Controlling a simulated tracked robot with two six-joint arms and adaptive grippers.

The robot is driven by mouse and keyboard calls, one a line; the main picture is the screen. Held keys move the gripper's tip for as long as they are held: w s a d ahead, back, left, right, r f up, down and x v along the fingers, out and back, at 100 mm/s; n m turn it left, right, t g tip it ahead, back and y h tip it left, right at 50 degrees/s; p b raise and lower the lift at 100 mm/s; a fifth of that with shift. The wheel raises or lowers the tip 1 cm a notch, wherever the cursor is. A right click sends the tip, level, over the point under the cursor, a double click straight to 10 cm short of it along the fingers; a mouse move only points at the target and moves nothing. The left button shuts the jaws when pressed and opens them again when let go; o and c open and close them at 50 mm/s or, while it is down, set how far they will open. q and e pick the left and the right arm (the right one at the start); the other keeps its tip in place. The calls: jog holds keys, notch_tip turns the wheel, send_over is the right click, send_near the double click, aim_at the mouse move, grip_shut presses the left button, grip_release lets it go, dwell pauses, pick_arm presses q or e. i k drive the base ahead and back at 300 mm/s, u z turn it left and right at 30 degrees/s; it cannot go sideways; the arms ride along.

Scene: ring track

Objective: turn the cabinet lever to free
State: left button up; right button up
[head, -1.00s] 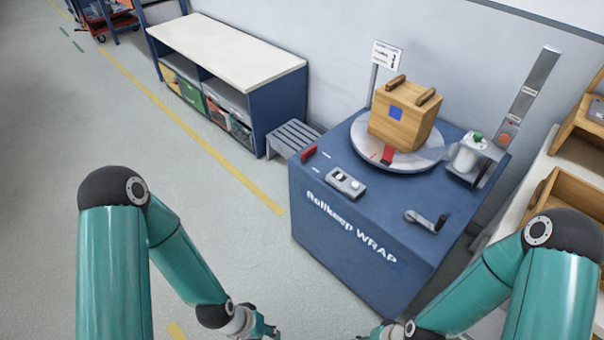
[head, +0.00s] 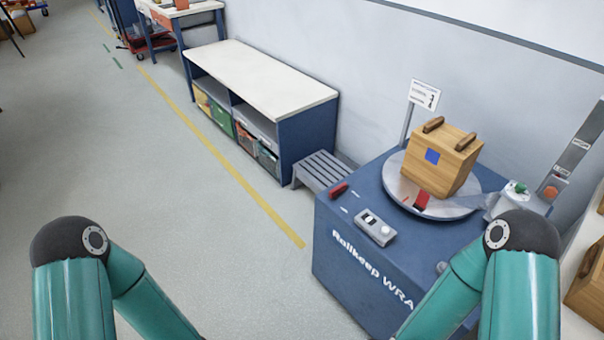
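A blue cabinet (head: 345,255) marked "Rollkeep WRAP" stands right of centre. A short red lever (head: 339,190) sits on the left corner of its top, beside small white marks too small to read. A grey crank handle (head: 441,267) at the cabinet's front right is mostly hidden behind my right arm. I cannot tell from the frames which of the two is the cabinet lever. Both my arms reach down out of the bottom of the picture, so neither gripper is in view.
A wooden crate (head: 438,165) stands on a round turntable (head: 395,190) on the cabinet. A grey control box (head: 375,228) lies in front. A grey slatted step (head: 325,168) and a white-topped bench (head: 265,78) stand left of it. The floor (head: 180,190) at left is clear.

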aim_at(333, 194)
jog(key=u, duration=0.2)
jog(key=i, duration=1.35)
jog(key=z, duration=0.45)
